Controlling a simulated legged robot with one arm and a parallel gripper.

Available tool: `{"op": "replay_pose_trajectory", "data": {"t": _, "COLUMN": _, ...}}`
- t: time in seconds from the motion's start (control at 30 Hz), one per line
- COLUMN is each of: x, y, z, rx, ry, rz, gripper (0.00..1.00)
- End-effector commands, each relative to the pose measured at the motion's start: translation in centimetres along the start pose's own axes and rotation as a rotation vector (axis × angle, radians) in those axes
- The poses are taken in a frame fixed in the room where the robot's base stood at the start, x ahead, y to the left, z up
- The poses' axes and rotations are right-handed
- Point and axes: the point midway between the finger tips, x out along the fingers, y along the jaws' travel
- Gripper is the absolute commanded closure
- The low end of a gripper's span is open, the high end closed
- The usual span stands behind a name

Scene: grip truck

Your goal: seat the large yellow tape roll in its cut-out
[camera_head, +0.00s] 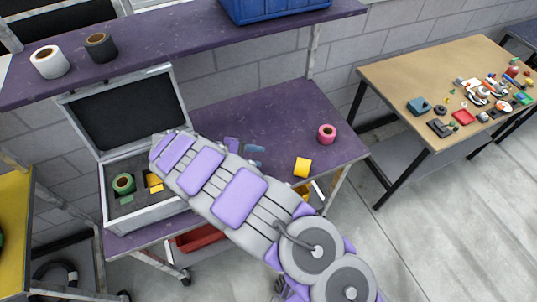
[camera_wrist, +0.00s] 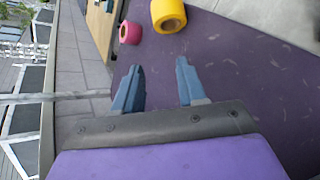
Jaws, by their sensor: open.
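The large yellow tape roll (camera_head: 302,168) lies on the purple bench top near its front edge. It also shows at the top of the wrist view (camera_wrist: 168,15), beyond my fingertips. My gripper (camera_head: 254,156) is over the bench to the left of the roll, open and empty, with blue fingers apart in the wrist view (camera_wrist: 157,75). The open grey case (camera_head: 150,214) stands at the left of the bench. Its dark foam holds a green roll (camera_head: 123,183) and a yellow item (camera_head: 154,182). My arm hides much of the case's right side, and I cannot make out an empty cut-out.
A pink roll (camera_head: 327,133) stands on the bench right of the yellow roll; it also shows in the wrist view (camera_wrist: 130,32). White (camera_head: 49,62) and black (camera_head: 101,47) rolls sit on the upper shelf (camera_head: 190,40). Clear bench top lies behind my gripper.

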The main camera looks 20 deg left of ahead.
Motion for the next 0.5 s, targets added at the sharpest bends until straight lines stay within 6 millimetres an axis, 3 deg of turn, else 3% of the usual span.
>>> {"op": "replay_pose_trajectory", "data": {"t": 0.2, "x": -2.2, "y": 0.0, "z": 0.1, "rx": -0.001, "ry": -0.002, "rz": 0.0, "gripper": 0.59}}
{"op": "replay_pose_trajectory", "data": {"t": 0.5, "x": -2.6, "y": 0.0, "z": 0.1, "rx": -0.001, "ry": -0.002, "rz": -0.001, "gripper": 0.59}}
